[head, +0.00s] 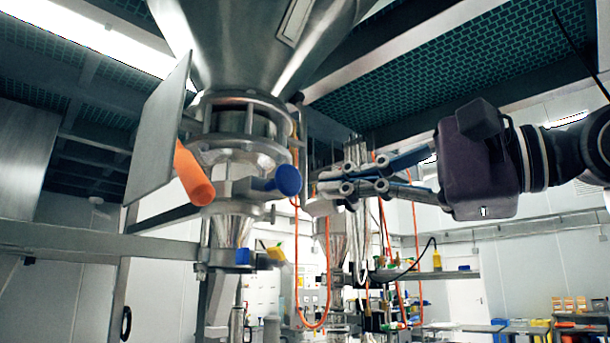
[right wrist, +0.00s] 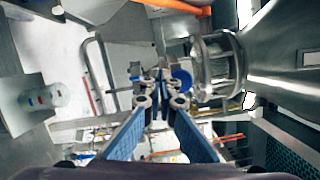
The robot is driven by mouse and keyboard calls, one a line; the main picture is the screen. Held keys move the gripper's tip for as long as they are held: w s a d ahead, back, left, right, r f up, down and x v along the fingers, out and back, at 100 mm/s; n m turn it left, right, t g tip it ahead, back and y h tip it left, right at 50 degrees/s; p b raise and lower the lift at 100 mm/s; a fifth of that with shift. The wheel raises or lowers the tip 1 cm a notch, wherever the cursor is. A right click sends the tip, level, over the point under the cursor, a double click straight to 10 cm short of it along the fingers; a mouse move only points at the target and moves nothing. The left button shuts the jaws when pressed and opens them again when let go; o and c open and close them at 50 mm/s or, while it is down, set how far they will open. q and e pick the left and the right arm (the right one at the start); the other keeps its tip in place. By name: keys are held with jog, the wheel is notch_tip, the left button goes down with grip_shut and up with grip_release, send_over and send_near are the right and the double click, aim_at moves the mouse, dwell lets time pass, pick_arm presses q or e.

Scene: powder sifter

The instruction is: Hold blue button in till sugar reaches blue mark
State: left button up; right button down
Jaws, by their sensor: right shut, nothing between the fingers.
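The round blue button (head: 288,180) sticks out from the right side of the metal sifter valve (head: 245,140), below the large steel hopper. It also shows in the right wrist view (right wrist: 182,77), just right of the fingertips. My right gripper (head: 322,184) is shut and empty, with its fingertips pointing left at the button. A small gap shows between them in the head view. A pale container with red marks (right wrist: 42,97) stands at the left of the right wrist view. My left gripper is out of view.
An orange handle (head: 193,175) and a tilted metal plate (head: 160,125) are left of the valve. A metal rail (head: 80,240) runs across the left. Orange hoses (head: 327,270) hang behind. Open air lies around my right gripper.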

aim_at(291, 180)
jog(key=s+d+r+t+h, duration=0.2)
jog(key=d+r+t+h, duration=0.1)
jog(key=d, duration=0.2)
jog(key=shift+s+d+r, duration=0.15)
jog(key=shift+d+r, duration=0.2)
jog(key=shift+a, duration=0.1)
jog(key=p+x, duration=0.2)
jog(key=x, duration=0.4)
jog(key=p+x, duration=0.2)
jog(key=x, duration=0.5)
jog(key=shift+r+p, duration=0.2)
jog(key=shift+p, duration=0.1)
jog(key=shift+w+a+f, duration=0.15)
jog(key=shift+w+a, duration=0.15)
jog(key=shift+w, duration=0.2)
